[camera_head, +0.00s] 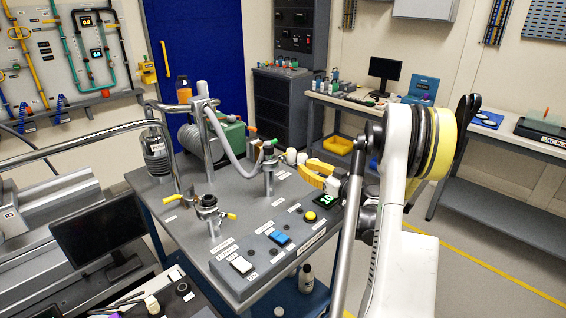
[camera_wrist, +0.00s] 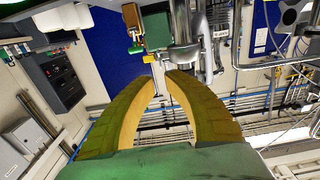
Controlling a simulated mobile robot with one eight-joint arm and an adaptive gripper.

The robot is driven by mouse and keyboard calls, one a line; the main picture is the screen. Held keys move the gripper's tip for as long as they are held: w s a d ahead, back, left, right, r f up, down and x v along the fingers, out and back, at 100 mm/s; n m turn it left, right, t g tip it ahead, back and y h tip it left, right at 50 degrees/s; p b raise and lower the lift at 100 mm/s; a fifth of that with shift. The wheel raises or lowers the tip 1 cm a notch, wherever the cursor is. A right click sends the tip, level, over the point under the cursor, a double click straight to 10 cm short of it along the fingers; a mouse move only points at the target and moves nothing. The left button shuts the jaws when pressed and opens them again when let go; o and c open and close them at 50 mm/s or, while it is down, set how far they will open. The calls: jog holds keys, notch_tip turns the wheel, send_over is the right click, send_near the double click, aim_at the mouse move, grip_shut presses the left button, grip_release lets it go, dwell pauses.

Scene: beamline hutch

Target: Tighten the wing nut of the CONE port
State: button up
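My gripper (camera_head: 303,168) has two curved yellow fingers. It is at the right of the cart top, just right of the near-right port (camera_head: 268,165). In the wrist view my gripper (camera_wrist: 164,82) has its fingertips close together with a narrow gap and nothing clearly held. The near-right port is an upright post with a clamp and a hose end. A small yellow part (camera_head: 284,174) shows on its right side. A second port (camera_head: 207,206) to the left has a yellow wing nut (camera_head: 230,216). I cannot read which port is labelled CONE.
A ribbed grey hose (camera_head: 222,135) arches over the cart top (camera_head: 180,215). A sloped button panel (camera_head: 265,255) lies along the front edge. The floor to the right is clear.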

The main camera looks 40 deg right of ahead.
aim_at(284, 159)
jog(key=w+b, duration=0.2)
jog(key=w, duration=0.6)
jog(key=shift+w+a, duration=0.25)
jog(key=shift+a, duration=0.1)
jog(key=shift+c, duration=0.4)
grip_shut()
jog(key=m, duration=0.8)
jog(key=f+m+b, duration=0.1)
jog(key=m, duration=0.7)
jog(key=d+m+b, duration=0.1)
jog(key=m, duration=0.7)
jog(key=shift+f+m, duration=0.3)
jog(key=shift+f, duration=0.1)
